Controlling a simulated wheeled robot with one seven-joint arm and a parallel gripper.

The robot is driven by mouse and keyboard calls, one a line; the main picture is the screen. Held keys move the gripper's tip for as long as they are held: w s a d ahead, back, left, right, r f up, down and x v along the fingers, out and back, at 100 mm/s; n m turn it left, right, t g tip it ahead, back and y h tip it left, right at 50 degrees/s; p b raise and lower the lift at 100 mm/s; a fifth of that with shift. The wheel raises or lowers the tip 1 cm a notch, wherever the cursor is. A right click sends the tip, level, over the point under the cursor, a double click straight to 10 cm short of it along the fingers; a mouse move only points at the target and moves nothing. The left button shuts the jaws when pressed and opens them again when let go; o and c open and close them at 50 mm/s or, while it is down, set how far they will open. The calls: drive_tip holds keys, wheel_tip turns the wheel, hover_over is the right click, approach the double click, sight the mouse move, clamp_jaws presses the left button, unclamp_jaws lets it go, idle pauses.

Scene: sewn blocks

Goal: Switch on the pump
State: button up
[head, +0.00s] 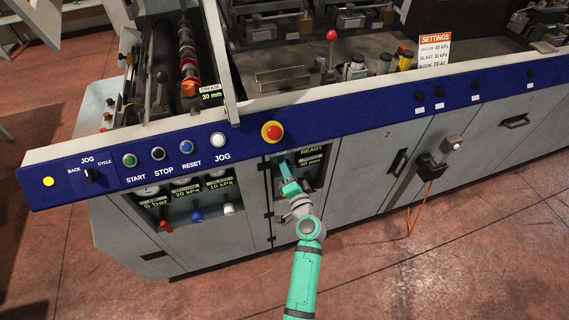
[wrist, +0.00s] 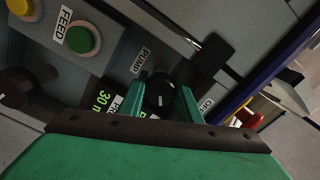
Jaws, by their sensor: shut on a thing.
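The pump switch is a round black knob (wrist: 158,98) in the wrist view, with a PUMP label (wrist: 141,60) beside it and an OFF label (wrist: 206,105) on its right. My gripper (wrist: 162,88) has its two green fingers on either side of the knob and is shut on it. A small pale mark shows on the knob, but I cannot tell which setting it points to. In the head view my gripper (head: 284,168) reaches into the recessed panel below the red emergency button, and it hides the knob there.
A green button (wrist: 82,38) with a FEED label is close by in the wrist view. The red emergency button (head: 271,131) sits on the blue rail (head: 330,114) just above my gripper. A black handle (head: 398,162) is on the cabinet to the right.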

drive_tip(key=shift+m, duration=0.5)
idle(0.3)
drive_tip(key=o, duration=1.1)
drive_tip(key=shift+c, duration=0.2)
drive_tip(key=shift+s, duration=0.1)
drive_tip(key=v, duration=1)
drive_tip(key=shift+s, duration=0.3)
drive_tip(key=shift+d, duration=0.1)
